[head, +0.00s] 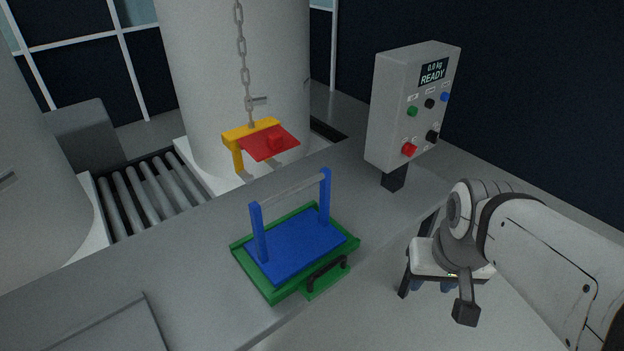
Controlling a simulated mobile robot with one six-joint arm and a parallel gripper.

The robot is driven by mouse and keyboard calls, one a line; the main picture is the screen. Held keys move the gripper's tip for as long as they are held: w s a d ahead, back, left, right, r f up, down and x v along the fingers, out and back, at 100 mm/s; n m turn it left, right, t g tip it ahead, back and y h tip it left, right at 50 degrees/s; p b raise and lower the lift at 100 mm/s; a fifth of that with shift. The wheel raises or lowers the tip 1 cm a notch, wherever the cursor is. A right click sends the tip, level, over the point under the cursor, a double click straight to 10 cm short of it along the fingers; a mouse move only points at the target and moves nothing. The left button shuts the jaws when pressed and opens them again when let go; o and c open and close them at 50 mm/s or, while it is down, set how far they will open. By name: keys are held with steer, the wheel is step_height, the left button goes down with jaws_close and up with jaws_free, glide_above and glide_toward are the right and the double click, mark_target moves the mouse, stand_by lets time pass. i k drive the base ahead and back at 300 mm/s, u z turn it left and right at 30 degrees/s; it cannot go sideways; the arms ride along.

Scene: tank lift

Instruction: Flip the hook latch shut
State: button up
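A yellow hook (237,133) hangs on a grey chain (241,45) above the far side of the counter. My gripper (435,301) is at the lower right, off the counter's front edge and far from the hook. Its two dark fingers look apart, with nothing seen held between them.
A green tray (276,291) with a blue tank carrier (296,243) and grey top bar stands on the grey counter (195,270). A control box (412,105) reading "0.0 kg READY" stands right of the hook. Rollers (140,196) and large pale cylinders (236,70) lie behind.

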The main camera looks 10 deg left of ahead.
mark_target(263, 144)
steer(key=u, duration=1.25)
steer(key=i, duration=0.25)
steer(key=z, duration=0.25)
